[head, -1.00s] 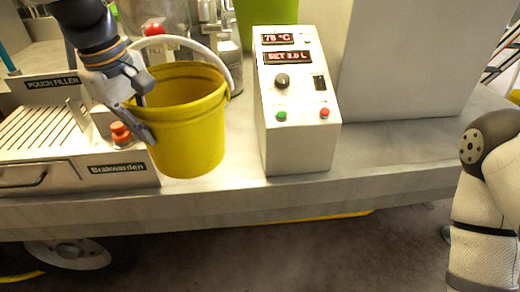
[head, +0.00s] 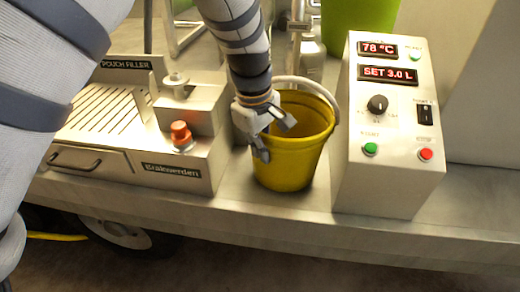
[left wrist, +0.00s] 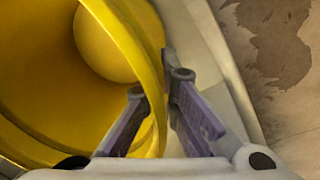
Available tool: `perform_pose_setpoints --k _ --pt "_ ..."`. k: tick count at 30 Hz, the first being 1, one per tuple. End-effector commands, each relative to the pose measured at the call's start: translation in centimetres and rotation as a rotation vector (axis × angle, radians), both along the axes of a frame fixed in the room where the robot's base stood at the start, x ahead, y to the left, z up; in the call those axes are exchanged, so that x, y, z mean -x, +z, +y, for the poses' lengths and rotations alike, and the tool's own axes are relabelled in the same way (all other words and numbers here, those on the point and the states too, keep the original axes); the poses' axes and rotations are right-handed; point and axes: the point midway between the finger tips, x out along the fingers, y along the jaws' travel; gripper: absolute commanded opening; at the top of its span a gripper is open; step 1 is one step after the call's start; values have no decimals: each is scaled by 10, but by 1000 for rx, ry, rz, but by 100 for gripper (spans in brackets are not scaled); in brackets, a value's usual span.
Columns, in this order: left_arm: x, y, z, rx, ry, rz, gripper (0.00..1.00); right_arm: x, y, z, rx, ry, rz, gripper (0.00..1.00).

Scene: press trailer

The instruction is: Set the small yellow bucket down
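The small yellow bucket (head: 288,165) stands upright on the metal deck (head: 240,205), between the pouch filler and the control box. Its white handle (head: 318,88) leans over the far side of the rim. My left gripper (head: 273,138) is at the bucket's left rim, one finger inside and one outside. In the left wrist view the gripper (left wrist: 160,85) has its fingers apart around the bucket's rim (left wrist: 155,60), with some space showing beside the wall. A round, paler yellow area shows inside the bucket. My right gripper is not in view.
The pouch filler (head: 190,150) with an orange knob is close on the left. The control box (head: 385,185) is close on the right. A metal container (head: 308,40) and a green bin (head: 360,20) stand behind. The deck's front edge is near.

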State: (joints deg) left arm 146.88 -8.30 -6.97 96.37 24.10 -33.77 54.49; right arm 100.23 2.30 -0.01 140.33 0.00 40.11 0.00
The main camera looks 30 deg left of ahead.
Motion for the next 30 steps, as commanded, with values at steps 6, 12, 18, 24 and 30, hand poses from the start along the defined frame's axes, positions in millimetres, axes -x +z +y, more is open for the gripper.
perform_pose_setpoints --k 6,12,18,24,30 --pt "-3 -4 -1 -1 0 -1 0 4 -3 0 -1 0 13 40" --pt "-3 -6 -1 -1 0 -1 18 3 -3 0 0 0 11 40" --pt "-3 -6 -1 0 0 -1 25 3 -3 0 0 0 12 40" --pt "-2 4 0 0 -1 -4 25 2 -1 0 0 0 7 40" --pt "4 59 2 -1 0 -14 25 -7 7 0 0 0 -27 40"
